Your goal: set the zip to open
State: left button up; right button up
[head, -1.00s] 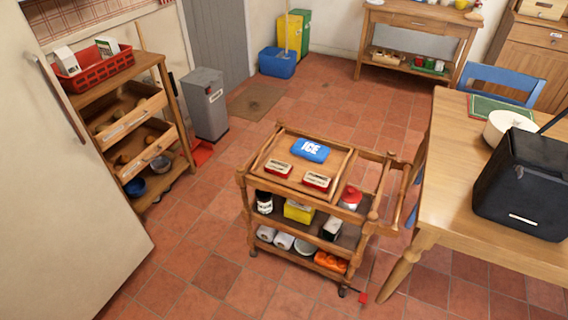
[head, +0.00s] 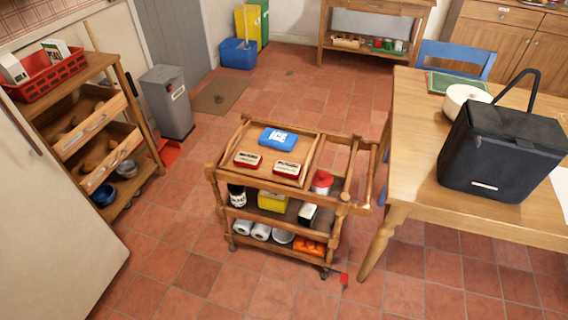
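A black cooler bag (head: 500,155) stands on the wooden table (head: 425,190) at the right of the head view. Its carrying handle (head: 527,80) stands up above the lid. The lid looks closed, and a small pale label shows low on its front. The zip itself is too small to make out. Neither of my grippers is in the head view.
A wooden trolley (head: 327,158) with a blue ice pack (head: 286,138) and two red-and-white tins stands left of the table. A white round container (head: 462,98) stands behind the bag. A blue chair (head: 458,58) is at the table's far side.

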aim_at(477, 138)
jog(key=z, duration=1.55)
